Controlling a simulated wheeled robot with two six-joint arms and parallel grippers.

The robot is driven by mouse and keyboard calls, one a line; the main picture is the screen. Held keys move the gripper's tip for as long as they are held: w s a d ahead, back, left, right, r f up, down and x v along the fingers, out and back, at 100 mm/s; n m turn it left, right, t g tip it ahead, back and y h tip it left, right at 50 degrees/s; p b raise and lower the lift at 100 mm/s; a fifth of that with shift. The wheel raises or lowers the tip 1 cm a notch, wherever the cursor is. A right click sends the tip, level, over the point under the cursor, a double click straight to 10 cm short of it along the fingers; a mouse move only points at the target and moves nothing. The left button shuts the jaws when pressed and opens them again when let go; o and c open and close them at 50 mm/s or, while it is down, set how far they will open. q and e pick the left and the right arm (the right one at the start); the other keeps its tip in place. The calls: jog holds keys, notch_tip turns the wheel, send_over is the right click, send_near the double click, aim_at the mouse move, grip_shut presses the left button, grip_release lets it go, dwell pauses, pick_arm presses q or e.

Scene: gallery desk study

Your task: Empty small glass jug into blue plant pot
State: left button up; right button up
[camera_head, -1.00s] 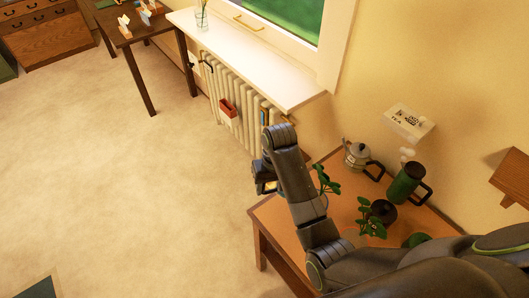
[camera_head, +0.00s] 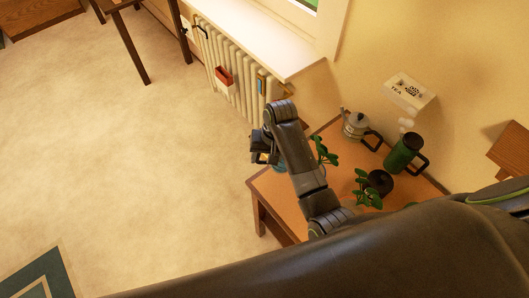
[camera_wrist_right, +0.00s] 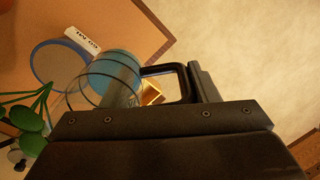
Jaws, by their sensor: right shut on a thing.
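My right gripper (camera_head: 262,153) is over the left edge of the brown table, partly hidden by its own arm. In the right wrist view it is shut on the small glass jug (camera_wrist_right: 92,88), a clear vessel with a blue-tinted round part. A bit of blue shows beside the gripper in the head view. A round thing with a blue rim (camera_wrist_right: 60,63) and a grey-brown face lies beyond the jug; I cannot tell whether it is the blue plant pot. Green leaves (camera_wrist_right: 27,115) show at the lower left. My left gripper is out of view.
On the table (camera_head: 285,192) stand a metal coffee pot (camera_head: 355,124), a green flask (camera_head: 402,154) and a plant in a dark pot (camera_head: 379,183). A card marked 60 ML (camera_wrist_right: 83,38) lies near the blue-rimmed thing.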

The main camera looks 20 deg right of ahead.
jog(key=shift+d+f, duration=0.25)
jog(key=shift+f, duration=0.65)
jog(key=shift+d+y, duration=0.2)
jog(key=shift+y, duration=0.1)
jog(key=shift+s+d+r+y, duration=0.15)
jog(key=shift+d+r+y, duration=0.45)
jog(key=shift+d+r, duration=0.1)
notch_tip(320, 180, up, 3)
jog(key=y, duration=0.1)
jog(key=t+y, duration=0.1)
jog(key=y, duration=0.1)
jog(key=shift+d+r+y, duration=0.1)
jog(key=shift+r+y, duration=0.1)
jog(key=shift+y, duration=0.1)
jog(key=r+y, duration=0.1)
jog(key=d+r+y, duration=0.1)
jog(key=r+y, duration=0.2)
jog(key=shift+s+d+t, duration=0.2)
jog(key=shift+d+t, duration=0.1)
jog(key=shift+d+r+y, duration=0.25)
jog(key=shift+y, duration=0.25)
jog(key=shift+d+r, duration=0.1)
